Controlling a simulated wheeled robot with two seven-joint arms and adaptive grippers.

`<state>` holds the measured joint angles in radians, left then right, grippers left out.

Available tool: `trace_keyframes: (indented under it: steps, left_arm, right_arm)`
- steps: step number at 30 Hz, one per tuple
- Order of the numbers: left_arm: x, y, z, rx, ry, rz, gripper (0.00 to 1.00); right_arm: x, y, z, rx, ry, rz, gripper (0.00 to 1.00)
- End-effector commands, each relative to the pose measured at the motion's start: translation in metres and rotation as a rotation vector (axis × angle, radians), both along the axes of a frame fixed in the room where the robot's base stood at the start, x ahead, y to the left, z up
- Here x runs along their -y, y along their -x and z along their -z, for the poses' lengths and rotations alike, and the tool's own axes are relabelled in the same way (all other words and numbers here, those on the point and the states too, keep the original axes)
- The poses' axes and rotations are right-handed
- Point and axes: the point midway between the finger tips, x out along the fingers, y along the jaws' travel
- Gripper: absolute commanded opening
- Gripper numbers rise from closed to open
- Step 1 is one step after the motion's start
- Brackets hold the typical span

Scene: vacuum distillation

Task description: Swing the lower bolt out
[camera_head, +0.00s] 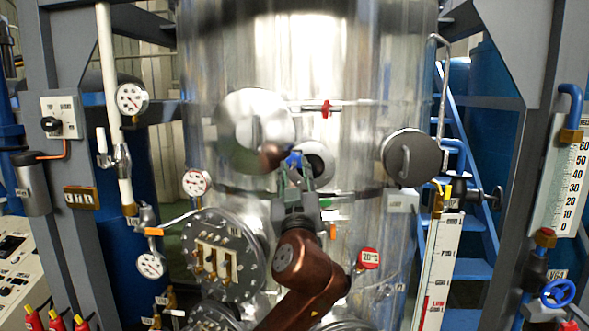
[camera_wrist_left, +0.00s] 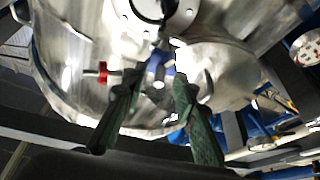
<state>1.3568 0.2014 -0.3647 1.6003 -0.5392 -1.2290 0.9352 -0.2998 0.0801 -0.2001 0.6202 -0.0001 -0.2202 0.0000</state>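A small blue piece (camera_head: 293,160), which may be the lower bolt, sits at the left edge of a round port (camera_head: 319,158) on the shiny vessel. My left gripper (camera_head: 294,178) reaches up to it from below, and its fingers partly hide it. In the left wrist view the blue piece (camera_wrist_left: 160,64) lies between and just beyond the two green fingertips. The fingers of my left gripper (camera_wrist_left: 158,84) stand apart, with gaps on both sides of the piece. I cannot tell whether either finger touches it. My right gripper is not in view.
A red-handled valve (camera_head: 326,109) is above the port, and a round steel cover (camera_head: 252,130) is to its left. A dark round cover (camera_head: 411,157) is at right. A bolted flange (camera_head: 222,254) and a red 20°C tag (camera_head: 368,258) are lower down.

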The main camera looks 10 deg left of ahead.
Motion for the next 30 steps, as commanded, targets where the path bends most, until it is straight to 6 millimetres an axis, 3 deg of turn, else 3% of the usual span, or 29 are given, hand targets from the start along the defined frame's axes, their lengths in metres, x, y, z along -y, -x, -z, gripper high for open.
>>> trace_keyframes:
  steps: [3, 14, 30]
  left_arm:
    - [0.0, 0.0001, 0.0004, 0.0, 0.0, 0.0, 0.25]
    - [-0.0001, 0.0002, 0.0004, 0.0, 0.0, 0.0, 0.01]
    - [-0.0001, 0.0001, 0.0005, -0.001, 0.0, 0.0, 0.0]
  right_arm:
    - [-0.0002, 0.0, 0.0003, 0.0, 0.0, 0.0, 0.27]
    - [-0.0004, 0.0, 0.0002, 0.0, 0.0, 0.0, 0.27]
    - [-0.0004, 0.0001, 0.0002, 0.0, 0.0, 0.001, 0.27]
